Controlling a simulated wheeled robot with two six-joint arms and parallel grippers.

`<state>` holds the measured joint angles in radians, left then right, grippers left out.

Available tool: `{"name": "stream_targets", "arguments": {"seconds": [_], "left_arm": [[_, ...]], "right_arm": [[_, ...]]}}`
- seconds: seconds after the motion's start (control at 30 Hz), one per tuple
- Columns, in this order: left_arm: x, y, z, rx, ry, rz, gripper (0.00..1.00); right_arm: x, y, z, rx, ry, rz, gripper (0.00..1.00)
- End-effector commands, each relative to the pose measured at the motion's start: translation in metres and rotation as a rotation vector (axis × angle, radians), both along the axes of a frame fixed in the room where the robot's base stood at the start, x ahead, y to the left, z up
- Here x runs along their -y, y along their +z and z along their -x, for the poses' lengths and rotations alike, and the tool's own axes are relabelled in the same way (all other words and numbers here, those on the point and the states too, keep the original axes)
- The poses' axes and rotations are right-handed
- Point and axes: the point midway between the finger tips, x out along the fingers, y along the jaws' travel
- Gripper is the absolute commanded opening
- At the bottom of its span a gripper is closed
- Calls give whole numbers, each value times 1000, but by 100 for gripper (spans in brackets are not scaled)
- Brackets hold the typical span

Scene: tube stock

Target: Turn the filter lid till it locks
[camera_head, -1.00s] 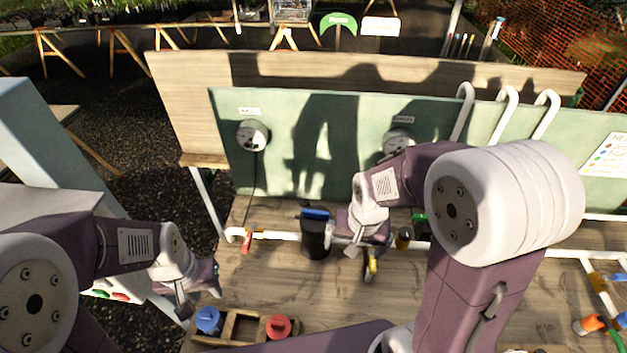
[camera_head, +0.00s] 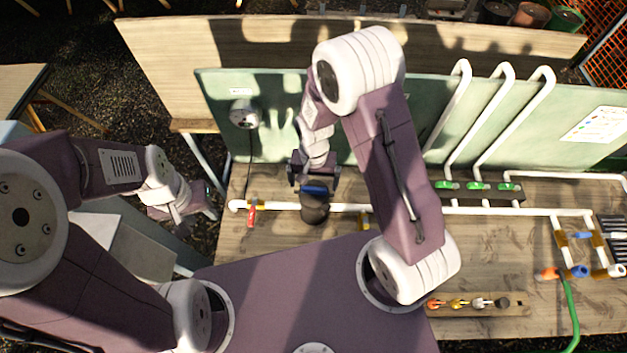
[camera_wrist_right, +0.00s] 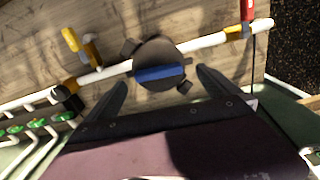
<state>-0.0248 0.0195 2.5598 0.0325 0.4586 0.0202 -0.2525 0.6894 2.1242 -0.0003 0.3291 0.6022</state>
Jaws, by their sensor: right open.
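The filter (camera_head: 315,210) is a dark cylinder on the white pipe, with a blue bar across the top of its lid (camera_head: 314,188). In the right wrist view the round dark lid (camera_wrist_right: 158,52) shows from above, its blue bar (camera_wrist_right: 160,73) lying roughly level across the picture. My right gripper (camera_head: 314,180) is at the lid's far side. In the right wrist view its two dark fingers (camera_wrist_right: 162,82) are spread on either side of the lid, with gaps; contact cannot be told. My left gripper (camera_head: 196,212) hangs empty left of the bench; its finger gap is unclear.
A white pipe (camera_head: 275,206) runs along the bench, with a red-handled valve (camera_head: 251,215) left of the filter and a yellow handle (camera_wrist_right: 71,39) on its other side. Green valves (camera_head: 478,186) and a green hose (camera_head: 571,310) are at the right. A green panel (camera_head: 275,140) stands behind.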

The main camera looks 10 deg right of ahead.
Motion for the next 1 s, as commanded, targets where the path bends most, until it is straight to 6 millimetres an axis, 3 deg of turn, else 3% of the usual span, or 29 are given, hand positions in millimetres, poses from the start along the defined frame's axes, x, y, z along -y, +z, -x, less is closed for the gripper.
{"name": "stream_targets", "arguments": {"seconds": [0.2,0.53,0.57,0.73,0.77,0.87,1.0], "left_arm": [[0,11,0,0,0,0,36],[0,11,0,0,0,0,36],[0,10,0,0,0,0,36],[0,11,0,0,0,0,36],[0,11,0,0,0,0,36],[0,11,0,0,0,0,36],[0,11,0,0,0,0,36]], "right_arm": [[0,-29,1,-2,0,0,100],[0,-36,0,1,0,-1,100],[0,-36,0,1,0,-1,94],[0,-35,0,1,0,-1,47],[0,-35,0,1,0,-1,43],[0,-35,0,1,-71,0,43],[0,-35,0,1,-320,2,43]]}}
